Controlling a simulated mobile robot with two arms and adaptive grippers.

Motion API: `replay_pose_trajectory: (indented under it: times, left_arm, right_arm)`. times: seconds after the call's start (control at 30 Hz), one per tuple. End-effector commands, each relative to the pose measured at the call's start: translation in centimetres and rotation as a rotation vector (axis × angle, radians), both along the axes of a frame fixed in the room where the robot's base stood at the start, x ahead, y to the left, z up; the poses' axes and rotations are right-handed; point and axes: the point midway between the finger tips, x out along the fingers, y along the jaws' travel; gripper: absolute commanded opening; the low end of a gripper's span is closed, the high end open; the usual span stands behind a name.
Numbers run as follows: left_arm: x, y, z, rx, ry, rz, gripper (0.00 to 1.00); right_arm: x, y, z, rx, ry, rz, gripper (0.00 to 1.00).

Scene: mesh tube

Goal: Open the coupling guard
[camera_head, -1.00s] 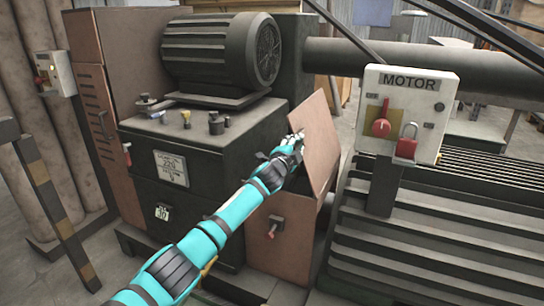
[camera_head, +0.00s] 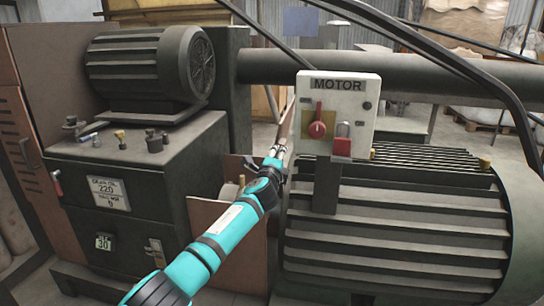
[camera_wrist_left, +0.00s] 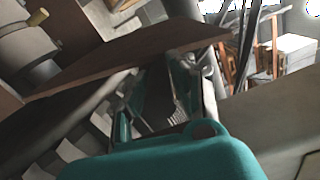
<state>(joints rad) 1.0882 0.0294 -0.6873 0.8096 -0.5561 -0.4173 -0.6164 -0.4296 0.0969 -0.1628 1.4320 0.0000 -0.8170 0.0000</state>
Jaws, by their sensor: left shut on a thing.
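The coupling guard is a reddish-brown box (camera_head: 229,240) between the dark gearbox and the ribbed motor. Its brown lid (camera_head: 287,128) stands raised and shows nearly edge-on in the head view, beside the motor switch box. In the left wrist view the lid (camera_wrist_left: 135,50) is a slanting brown panel running into the jaws. My left gripper (camera_head: 277,155) is shut on the lid's edge; it also shows in the left wrist view (camera_wrist_left: 165,100). A pale round part (camera_head: 230,190) shows inside the open guard, partly hidden by my arm. My right gripper is not in view.
The white MOTOR switch box (camera_head: 338,112), with a red knob (camera_head: 317,130) and red padlock (camera_head: 342,147), stands on a post close right of the lid. The ribbed motor (camera_head: 395,230) fills the right. The gearbox (camera_head: 140,200) stands at left.

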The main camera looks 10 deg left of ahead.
Motion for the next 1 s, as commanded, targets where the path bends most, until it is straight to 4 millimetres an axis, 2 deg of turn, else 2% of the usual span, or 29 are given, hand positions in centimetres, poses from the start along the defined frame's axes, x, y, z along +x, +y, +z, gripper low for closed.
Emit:
replay_pose_trajectory:
  times: [0.03, 0.37, 0.4, 0.57, 0.87, 1.0]
  left_arm:
    - [-0.08, -0.47, 0.12, 0.000, -0.003, -0.008, 0.00]
    - [-0.08, -0.47, 0.05, 0.000, -0.002, -0.007, 0.00]
    - [-0.08, -0.46, 0.04, -0.001, -0.002, -0.007, 0.26]
    - [-0.06, -0.33, -0.01, 0.000, 0.000, -0.005, 0.45]
    - [-0.13, -0.11, -0.07, 0.001, 0.000, -0.001, 0.45]
    - [-0.85, 0.01, -0.08, 0.001, -0.001, 0.001, 0.45]
  right_arm:
    - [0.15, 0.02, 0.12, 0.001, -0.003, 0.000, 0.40]
    - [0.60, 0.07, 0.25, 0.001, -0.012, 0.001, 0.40]
    - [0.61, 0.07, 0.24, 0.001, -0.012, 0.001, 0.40]
    - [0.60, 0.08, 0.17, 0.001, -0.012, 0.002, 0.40]
    - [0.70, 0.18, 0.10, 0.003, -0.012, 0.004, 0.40]
    - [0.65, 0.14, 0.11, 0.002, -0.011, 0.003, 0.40]
